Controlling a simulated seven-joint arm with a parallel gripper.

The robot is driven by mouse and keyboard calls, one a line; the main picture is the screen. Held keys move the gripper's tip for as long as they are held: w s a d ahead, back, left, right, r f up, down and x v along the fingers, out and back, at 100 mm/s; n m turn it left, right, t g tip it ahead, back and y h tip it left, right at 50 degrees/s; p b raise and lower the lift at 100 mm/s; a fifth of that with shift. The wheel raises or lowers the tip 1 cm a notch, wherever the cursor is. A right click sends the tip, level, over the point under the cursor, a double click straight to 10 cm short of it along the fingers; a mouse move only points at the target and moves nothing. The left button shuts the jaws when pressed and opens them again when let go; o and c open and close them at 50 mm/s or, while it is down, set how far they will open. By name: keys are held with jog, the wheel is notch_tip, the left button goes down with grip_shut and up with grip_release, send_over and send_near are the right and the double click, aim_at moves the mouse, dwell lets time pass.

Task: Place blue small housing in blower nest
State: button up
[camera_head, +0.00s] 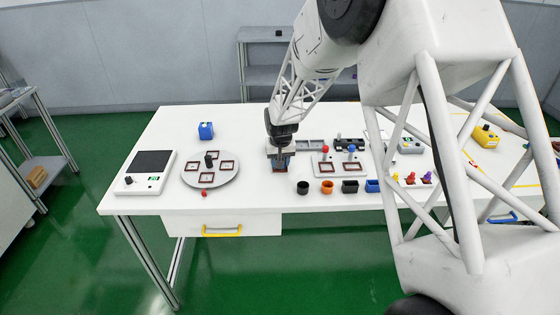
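My gripper (280,161) points down over the white table, left of the middle. A small blue piece (289,162), which looks like the blue small housing, shows at its fingertips, mostly hidden by them. The fingers are too small here to tell whether they are shut on it. A dark red-brown edge (279,171) shows directly below it, like the nest frames nearby; I cannot tell whether the piece touches it. I cannot tell which nest is the blower nest.
A round plate (195,180) with several square frames is left of the gripper. A device with a dark panel (147,184) stands farther left. A blue box (205,131) is behind. Black, orange and blue parts (372,186) line the front edge.

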jog(key=shift+s+f, duration=0.15)
jog(key=shift+f, duration=0.55)
jog(key=o, duration=0.9)
jog(key=shift+s+f, duration=0.15)
jog(key=shift+f, duration=0.05)
jog(key=shift+c, duration=0.2)
jog(key=shift+r, duration=0.35)
jog(key=shift+o, duration=0.9)
jog(key=shift+d+r, duration=0.1)
jog(key=shift+r, duration=0.3)
notch_tip(320, 180, up, 8)
jog(key=shift+s, duration=0.2)
